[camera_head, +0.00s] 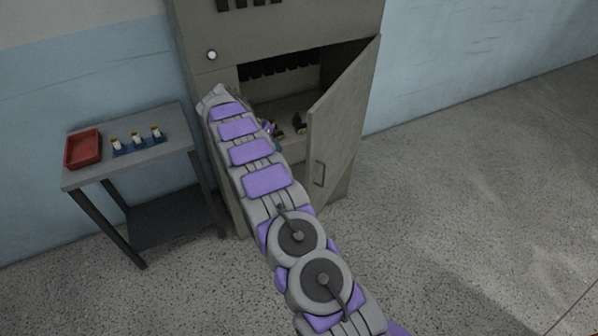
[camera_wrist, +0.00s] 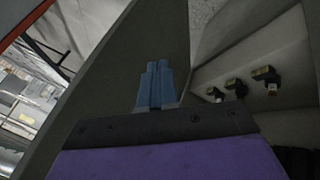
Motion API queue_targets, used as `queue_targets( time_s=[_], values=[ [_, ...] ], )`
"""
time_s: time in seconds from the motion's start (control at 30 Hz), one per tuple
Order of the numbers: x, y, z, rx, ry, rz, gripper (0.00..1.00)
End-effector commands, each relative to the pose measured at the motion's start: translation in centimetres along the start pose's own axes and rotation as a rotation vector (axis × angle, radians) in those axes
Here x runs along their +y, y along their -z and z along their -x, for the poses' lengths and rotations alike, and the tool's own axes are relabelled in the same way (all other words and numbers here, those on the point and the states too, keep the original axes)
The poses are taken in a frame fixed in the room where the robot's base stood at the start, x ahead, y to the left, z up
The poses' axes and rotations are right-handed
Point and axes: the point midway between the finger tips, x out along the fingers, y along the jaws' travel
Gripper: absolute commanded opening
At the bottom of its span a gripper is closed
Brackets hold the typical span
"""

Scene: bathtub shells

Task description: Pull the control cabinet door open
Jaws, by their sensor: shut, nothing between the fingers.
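The grey control cabinet (camera_head: 200,40) stands against the wall. Its door (camera_head: 345,110) is hinged on the right and stands well open, swung out toward me. The door's handle (camera_head: 319,174) is on its outer face, near the free edge. In the wrist view the door's dark inner face (camera_wrist: 110,70) rises behind the fingers. My gripper (camera_wrist: 157,68) is shut and empty, its two blue fingers together, at the cabinet opening beside the door. I cannot tell whether the fingers touch the door. In the head view my arm hides most of the gripper and part of the opening.
Several dark parts with light tips (camera_wrist: 236,87) sit on a ledge inside the cabinet. The floor at right is clear.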

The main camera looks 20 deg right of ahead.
Motion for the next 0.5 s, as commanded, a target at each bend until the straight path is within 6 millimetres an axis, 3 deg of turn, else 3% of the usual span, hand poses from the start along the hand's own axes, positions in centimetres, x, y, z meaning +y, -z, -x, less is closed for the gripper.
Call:
queue_targets(
  time_s=[0.2,0.5],
  values=[
    [-1.2,0.0,-3.0,0.008,-0.044,-0.11,0.0],
    [-1.6,-0.4,-4.5,0.017,-0.065,-0.145,0.0]
  ],
)
